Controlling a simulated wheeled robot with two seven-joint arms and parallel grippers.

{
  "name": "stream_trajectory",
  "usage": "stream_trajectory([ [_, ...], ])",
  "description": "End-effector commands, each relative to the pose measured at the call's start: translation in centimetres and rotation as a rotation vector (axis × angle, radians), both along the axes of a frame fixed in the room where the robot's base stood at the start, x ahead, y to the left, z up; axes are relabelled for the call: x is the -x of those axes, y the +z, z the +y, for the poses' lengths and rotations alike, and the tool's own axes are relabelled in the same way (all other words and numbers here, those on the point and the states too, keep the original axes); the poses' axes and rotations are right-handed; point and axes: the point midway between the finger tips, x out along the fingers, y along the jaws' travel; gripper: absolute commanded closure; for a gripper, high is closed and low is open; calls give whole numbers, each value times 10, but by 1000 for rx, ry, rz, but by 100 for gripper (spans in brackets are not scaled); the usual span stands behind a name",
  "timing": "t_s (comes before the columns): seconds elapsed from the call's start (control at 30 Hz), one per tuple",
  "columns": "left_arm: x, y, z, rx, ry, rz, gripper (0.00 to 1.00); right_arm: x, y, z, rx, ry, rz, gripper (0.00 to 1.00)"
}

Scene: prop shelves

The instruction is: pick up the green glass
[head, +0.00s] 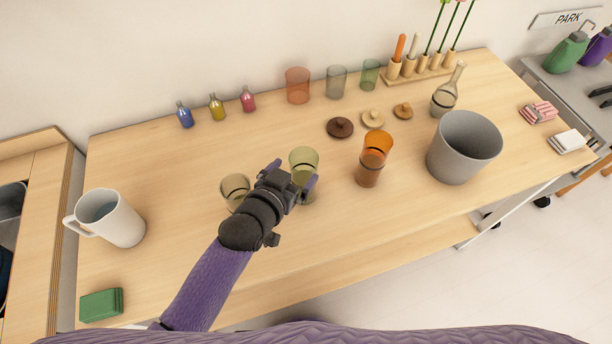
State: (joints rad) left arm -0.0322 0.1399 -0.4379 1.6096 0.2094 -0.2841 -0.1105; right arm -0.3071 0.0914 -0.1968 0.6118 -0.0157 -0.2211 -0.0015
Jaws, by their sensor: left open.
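A yellow-green glass (304,157) stands upright on the wooden table, in the middle of the head view. My left gripper (294,174) is open at this glass, with one purple fingertip on its left and one on its right in the picture. The gripper hides part of its lower left side. I cannot tell whether the fingers touch it. A darker green glass (370,74) stands at the back of the table, apart from the gripper. My right gripper is out of view.
A tan glass (233,187) stands close to the left of my gripper. An orange glass (374,155) and a grey bucket (462,148) stand to the right. A white pitcher (112,219) is at the left. The front table between pitcher and tan glass is clear.

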Motion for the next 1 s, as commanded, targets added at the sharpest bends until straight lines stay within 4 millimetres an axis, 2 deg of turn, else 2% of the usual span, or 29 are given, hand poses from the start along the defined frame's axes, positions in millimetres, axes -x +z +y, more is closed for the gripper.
stream_trajectory([
  [0.2, -34, -20, -19, 0, 0, -1, 0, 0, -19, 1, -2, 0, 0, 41],
  [0.47, -40, -19, -22, -1, 0, 0, 0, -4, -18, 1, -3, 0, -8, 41],
  [0.57, -40, -19, -22, -1, 0, 0, 17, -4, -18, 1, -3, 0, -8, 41],
  [0.93, -39, -19, -22, -1, 0, 0, 95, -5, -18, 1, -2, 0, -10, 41],
  [0.97, -39, -19, -22, -1, 0, 0, 100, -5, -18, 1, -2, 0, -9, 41],
  [1.0, -39, -19, -22, -1, 0, 0, 100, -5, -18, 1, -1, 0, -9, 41],
])
